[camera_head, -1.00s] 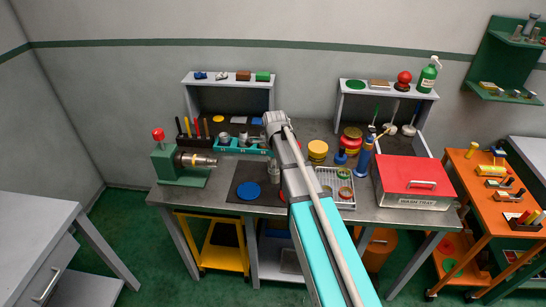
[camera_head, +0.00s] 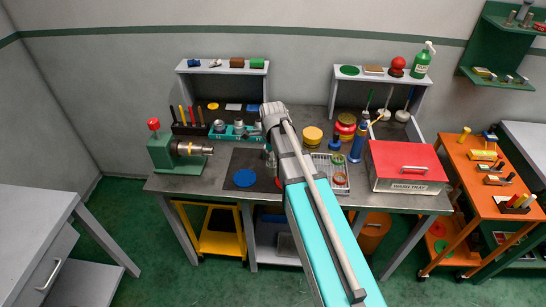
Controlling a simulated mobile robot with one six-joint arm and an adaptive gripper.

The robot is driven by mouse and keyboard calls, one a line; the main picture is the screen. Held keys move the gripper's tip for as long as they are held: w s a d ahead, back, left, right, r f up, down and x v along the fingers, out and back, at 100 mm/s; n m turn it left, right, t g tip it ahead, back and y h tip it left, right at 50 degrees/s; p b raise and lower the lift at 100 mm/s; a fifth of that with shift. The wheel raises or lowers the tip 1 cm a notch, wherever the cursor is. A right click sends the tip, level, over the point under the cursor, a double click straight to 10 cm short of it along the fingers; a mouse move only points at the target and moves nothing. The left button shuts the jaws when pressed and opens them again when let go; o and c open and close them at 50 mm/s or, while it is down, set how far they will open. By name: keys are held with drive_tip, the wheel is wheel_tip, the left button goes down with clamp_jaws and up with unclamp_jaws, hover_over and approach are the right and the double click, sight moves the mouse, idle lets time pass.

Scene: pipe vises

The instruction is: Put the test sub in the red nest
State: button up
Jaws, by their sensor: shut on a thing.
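My gripper (camera_head: 270,158) hangs at the end of my arm above the dark mat on the bench. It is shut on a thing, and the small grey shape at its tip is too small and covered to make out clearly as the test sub. A red disc (camera_head: 279,182), likely the red nest, shows only as a sliver beside my arm, which hides most of it. The gripper appears just above and behind it; the height gap cannot be told. A blue disc (camera_head: 245,180) lies on the mat to the left, uncovered.
A green vise (camera_head: 172,155) stands at the bench's left. A teal rack (camera_head: 228,138) with grey metal parts lies behind the mat. Right of my arm are a wire tray (camera_head: 327,168), a blue bottle (camera_head: 358,145) and the red-lidded wash tray (camera_head: 405,165).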

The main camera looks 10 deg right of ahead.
drive_tip(key=shift+f, duration=0.1)
wheel_tip(320, 180, down, 3)
drive_tip(key=b, duration=0.3)
drive_tip(key=shift+f, duration=0.1)
drive_tip(key=shift+s, duration=0.1)
idle(0.6)
